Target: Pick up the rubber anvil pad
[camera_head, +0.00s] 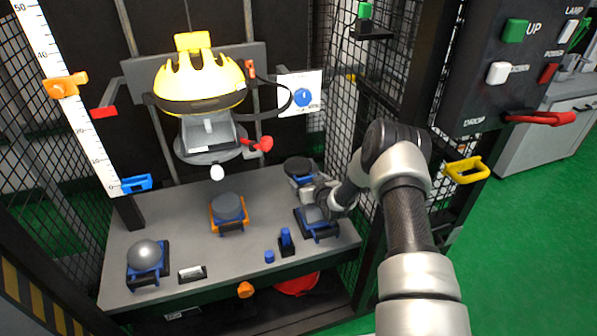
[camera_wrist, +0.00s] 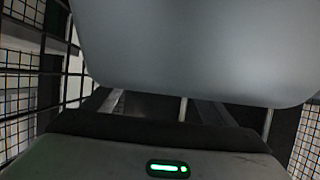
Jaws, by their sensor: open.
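What looks like the rubber anvil pad is a dark grey round pad (camera_head: 312,213) on a blue-handled dark base at the right of the bench in the head view. My arm reaches down from the right, and my gripper (camera_head: 316,198) is low, right by this pad. My wrist overlaps it and partly hides it. I cannot tell whether they touch. The jaws are open and hold nothing that I can see. In the wrist view a large smooth grey shape fills the top very close to the camera; I cannot tell what it is.
A grey dome on a blue base (camera_head: 146,254) is at the bench's front left. A grey round block on an orange base (camera_head: 229,207) is mid-bench, below the yellow helmet (camera_head: 199,82). Small blue pieces (camera_head: 286,238) stand near the front edge. Wire mesh (camera_head: 337,120) bounds the right side.

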